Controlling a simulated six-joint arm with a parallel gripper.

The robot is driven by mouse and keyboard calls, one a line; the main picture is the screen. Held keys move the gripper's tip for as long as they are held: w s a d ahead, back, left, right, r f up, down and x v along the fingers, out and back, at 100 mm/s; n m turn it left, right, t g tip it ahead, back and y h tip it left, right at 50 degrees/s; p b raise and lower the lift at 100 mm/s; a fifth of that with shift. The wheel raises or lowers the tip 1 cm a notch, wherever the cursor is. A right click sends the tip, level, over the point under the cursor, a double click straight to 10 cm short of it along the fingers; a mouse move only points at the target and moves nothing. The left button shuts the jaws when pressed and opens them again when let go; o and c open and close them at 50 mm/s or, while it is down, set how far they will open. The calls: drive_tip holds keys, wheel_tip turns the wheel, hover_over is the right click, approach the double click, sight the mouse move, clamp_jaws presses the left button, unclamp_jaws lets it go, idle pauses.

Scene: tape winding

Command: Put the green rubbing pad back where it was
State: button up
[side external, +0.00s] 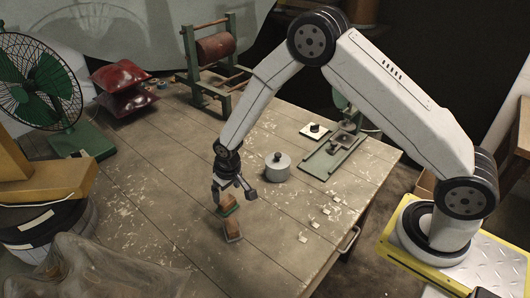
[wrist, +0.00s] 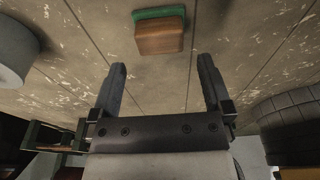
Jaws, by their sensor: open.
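The green rubbing pad (side external: 229,210) has a brown wooden block on a green face. It sits on the wooden table just below my gripper (side external: 234,198). In the wrist view the pad (wrist: 159,35) lies beyond my fingertips (wrist: 161,64), roughly centred between them and apart from both. My gripper is open and empty, pointing down at the table.
A grey lidded cylinder (side external: 277,167) stands right of my gripper. Behind it are a green-framed fixture (side external: 334,156) and a red roller stand (side external: 216,50). Several small white pieces (side external: 327,211) lie at right. Red cushions (side external: 122,76) and a green fan (side external: 45,88) are at left. Table left of my gripper is clear.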

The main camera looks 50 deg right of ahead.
wheel_tip(320, 180, up, 7)
drive_tip(key=s, duration=0.1)
drive_tip(key=shift+f, duration=0.2)
drive_tip(key=shift+s, duration=0.1)
idle(0.6)
drive_tip(key=s+d+r, duration=0.3)
drive_tip(key=s+r, duration=0.1)
drive_tip(key=s, duration=0.5)
drive_tip(key=s+d+r, duration=0.4)
drive_tip(key=s+r, duration=0.1)
drive_tip(key=s, duration=0.5)
drive_tip(key=shift+d+r+t, duration=0.3)
drive_tip(key=shift+t, duration=0.1)
